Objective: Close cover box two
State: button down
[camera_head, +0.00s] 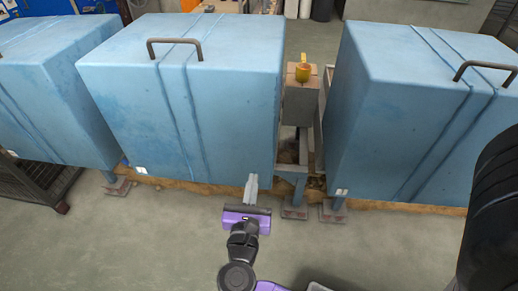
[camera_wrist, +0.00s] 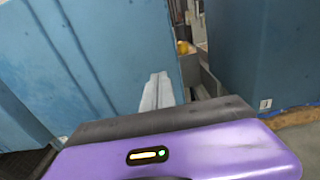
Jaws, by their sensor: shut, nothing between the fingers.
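Three blue cover boxes stand in a row: a left one (camera_head: 50,85), a middle one (camera_head: 190,100) and a right one (camera_head: 410,110). I cannot tell from the frames which is box two. Each has a dark handle; the middle handle (camera_head: 175,42) is on the top front edge. The covers appear down. My gripper (camera_head: 251,188) is shut and empty, in front of the middle box's lower right front. In the wrist view my gripper (camera_wrist: 157,92) points at the blue front face (camera_wrist: 105,55) near its right edge. I cannot tell whether it touches.
A yellow object (camera_head: 303,72) sits on a box-like stand in the gap between the middle and right boxes. Metal feet (camera_head: 294,213) stand on the floor along the front. A dark rack (camera_head: 35,185) is at the left. Grey floor (camera_head: 130,240) in front is clear.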

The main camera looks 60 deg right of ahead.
aim_at(261, 137)
jog(key=x, duration=0.4)
jog(key=p+x, duration=0.1)
jog(key=x, duration=0.4)
jog(key=p+x, duration=0.1)
jog(key=x, duration=0.4)
jog(key=shift+s+d+r, duration=0.1)
jog(key=shift+s+r, duration=0.05)
jog(key=shift+r, duration=0.25)
